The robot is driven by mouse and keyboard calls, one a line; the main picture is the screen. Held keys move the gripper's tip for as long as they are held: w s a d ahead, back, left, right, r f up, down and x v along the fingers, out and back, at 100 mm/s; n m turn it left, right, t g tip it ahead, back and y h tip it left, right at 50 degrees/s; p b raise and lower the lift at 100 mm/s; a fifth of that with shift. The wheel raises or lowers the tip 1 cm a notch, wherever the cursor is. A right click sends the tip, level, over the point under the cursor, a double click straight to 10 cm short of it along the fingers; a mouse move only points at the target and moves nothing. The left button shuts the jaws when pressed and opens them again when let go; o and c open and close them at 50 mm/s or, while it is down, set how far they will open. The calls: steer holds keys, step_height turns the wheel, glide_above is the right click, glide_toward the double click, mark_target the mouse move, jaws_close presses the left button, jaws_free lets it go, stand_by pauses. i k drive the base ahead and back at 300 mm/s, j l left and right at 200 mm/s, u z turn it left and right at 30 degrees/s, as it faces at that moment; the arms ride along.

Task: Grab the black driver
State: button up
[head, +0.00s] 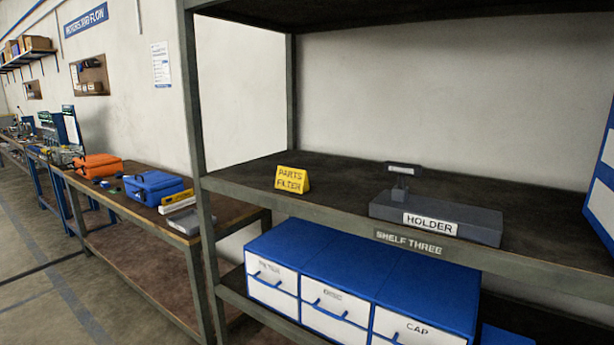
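No black driver can be made out with certainty in the head view. A dark grey block labelled HOLDER (470,221) sits on the shelf marked SHELF THREE (340,222). A small grey upright post (399,190) stands on the left part of the block, with a dark piece bearing a pale label (403,170) at its top. I cannot tell whether that dark piece is a driver. My gripper is not in view.
A yellow PARTS FILTER sign (291,179) stands left of the holder, with bare shelf around it. Blue-topped drawers (355,266) fill the level below. A shelf post (197,150) stands at left. A workbench (125,205) beyond carries blue and orange cases.

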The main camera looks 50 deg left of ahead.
mark_target(402, 170)
steer(key=u, duration=1.45)
